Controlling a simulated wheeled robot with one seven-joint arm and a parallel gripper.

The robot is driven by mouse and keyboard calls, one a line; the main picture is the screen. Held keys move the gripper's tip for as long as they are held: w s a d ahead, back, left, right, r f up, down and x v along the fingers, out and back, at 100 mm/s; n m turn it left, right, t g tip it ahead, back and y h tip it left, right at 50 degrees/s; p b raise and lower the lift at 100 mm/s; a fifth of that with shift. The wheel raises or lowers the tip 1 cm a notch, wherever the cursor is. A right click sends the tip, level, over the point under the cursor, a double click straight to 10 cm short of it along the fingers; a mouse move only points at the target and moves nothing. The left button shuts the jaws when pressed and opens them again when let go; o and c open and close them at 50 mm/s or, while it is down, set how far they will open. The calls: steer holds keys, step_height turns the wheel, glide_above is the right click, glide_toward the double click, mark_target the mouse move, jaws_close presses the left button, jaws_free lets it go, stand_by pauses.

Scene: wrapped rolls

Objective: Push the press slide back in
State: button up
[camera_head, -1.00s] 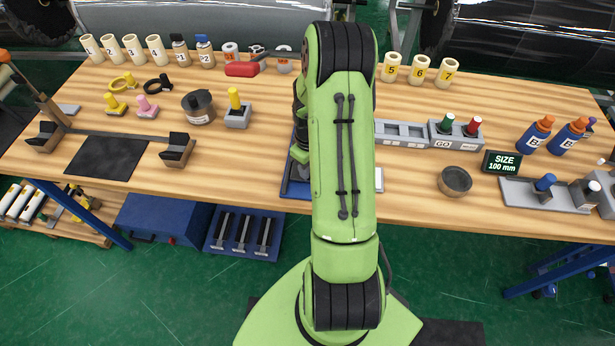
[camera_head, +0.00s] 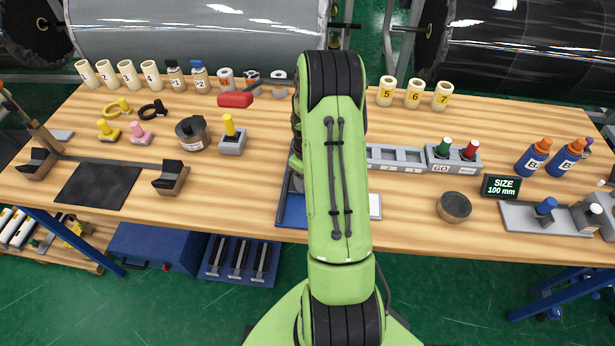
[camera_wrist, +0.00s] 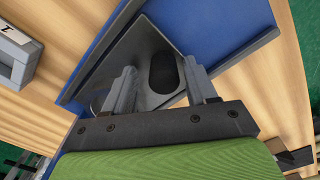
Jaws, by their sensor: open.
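In the wrist view, a grey metal plate (camera_wrist: 148,45) with a dark oval opening (camera_wrist: 162,70) lies at an angle on a blue base (camera_wrist: 215,25). I take this to be the press and its slide, but I cannot tell how far out the slide is. My gripper (camera_wrist: 161,90) is open, its two grey fingers apart over the plate near the opening, with nothing seen between them. I cannot tell whether they touch the plate. In the head view my arm hides the gripper and most of the press; only part of the blue base (camera_head: 293,212) shows.
Left of the press are a yellow-knobbed block (camera_head: 231,140), a dark round pot (camera_head: 192,134) and a black mat (camera_head: 98,186). To the right are a grey tray (camera_head: 398,155), a GO button box (camera_head: 453,160) and a round bowl (camera_head: 454,207).

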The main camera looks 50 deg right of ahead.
steer(key=shift+r, duration=0.1)
step_height(320, 180, up, 16)
steer(key=p, duration=0.1)
steer(key=shift+f, duration=0.25)
